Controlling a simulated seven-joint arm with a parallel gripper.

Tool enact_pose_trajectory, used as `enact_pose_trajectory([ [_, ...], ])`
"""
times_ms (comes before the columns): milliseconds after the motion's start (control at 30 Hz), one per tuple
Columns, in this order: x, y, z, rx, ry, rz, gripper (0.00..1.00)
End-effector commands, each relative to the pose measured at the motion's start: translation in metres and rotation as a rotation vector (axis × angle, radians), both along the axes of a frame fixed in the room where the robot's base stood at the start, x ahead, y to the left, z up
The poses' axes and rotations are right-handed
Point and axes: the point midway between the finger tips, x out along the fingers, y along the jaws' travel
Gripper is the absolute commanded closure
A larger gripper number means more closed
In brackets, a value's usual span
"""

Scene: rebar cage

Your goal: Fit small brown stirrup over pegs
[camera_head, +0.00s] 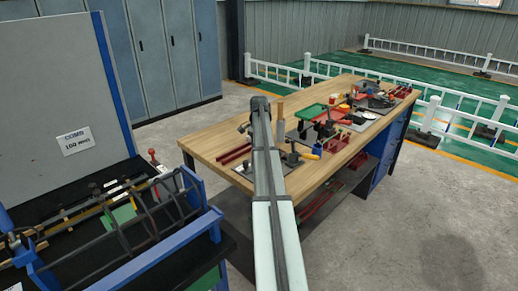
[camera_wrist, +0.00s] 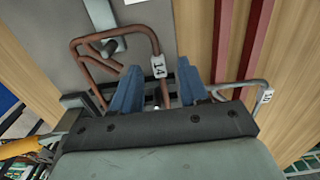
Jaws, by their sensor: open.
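The small brown stirrup (camera_wrist: 120,33), a bent rod loop with a white tag reading 14, lies at the upper left in the wrist view. My gripper (camera_wrist: 159,68) is open; its two blue fingers stand on either side of the stirrup's right leg and tag. Whether they touch the rod cannot be told. A dark fitting (camera_wrist: 109,47) on a grey plate shows inside the loop; whether it is a peg is unclear. In the head view my arm reaches over the wooden workbench (camera_head: 225,140) and hides the stirrup and my fingertips.
A grey stirrup with a tag (camera_wrist: 266,95) lies right of my gripper, below red bars (camera_wrist: 255,35). A rebar cage (camera_head: 130,220) on a blue frame stands left of the bench. Tools and a green tray (camera_head: 312,111) crowd the bench; its front left is clearer.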

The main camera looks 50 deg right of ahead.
Motion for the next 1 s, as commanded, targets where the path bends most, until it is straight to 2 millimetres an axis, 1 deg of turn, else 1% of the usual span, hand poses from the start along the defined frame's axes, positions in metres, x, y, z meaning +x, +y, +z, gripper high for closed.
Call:
enact_pose_trajectory([
  [167, 0.000, 0.000, 0.001, 0.000, 0.000, 0.000, 0.56],
  [267, 0.000, 0.000, 0.007, 0.000, -0.001, 0.000, 0.56],
  [333, 0.001, 0.000, 0.015, -0.001, -0.001, 0.000, 0.56],
  [467, 0.001, -0.001, 0.037, -0.001, -0.002, 0.000, 0.56],
  [700, 0.002, -0.001, 0.085, -0.001, -0.001, 0.000, 0.56],
  [800, 0.002, -0.001, 0.102, -0.001, -0.001, 0.000, 0.56],
  [1000, 0.002, 0.000, 0.127, -0.001, -0.001, 0.000, 0.56],
])
